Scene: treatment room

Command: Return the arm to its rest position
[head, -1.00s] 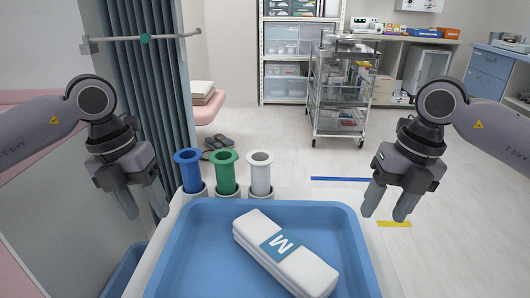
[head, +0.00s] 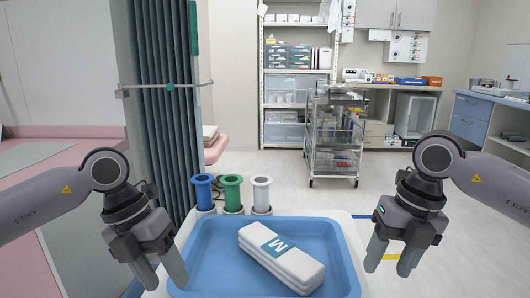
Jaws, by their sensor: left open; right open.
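My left gripper (head: 160,274) is open and empty, pointing down at the left edge of the blue tray. My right gripper (head: 390,262) is open and empty, pointing down just right of the tray. Both arms are bent and held in a similar, roughly mirrored pose. The blue tray (head: 208,236) lies on a white surface and holds a white folded pack (head: 292,268) with a blue band marked M. Neither gripper touches the pack.
Blue (head: 203,190), green (head: 232,191) and white (head: 262,192) flanged tubes stand in holders behind the tray. A wire cart (head: 333,140) stands further back on open floor. A curtain (head: 165,120) and pink couch (head: 85,190) are at the left.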

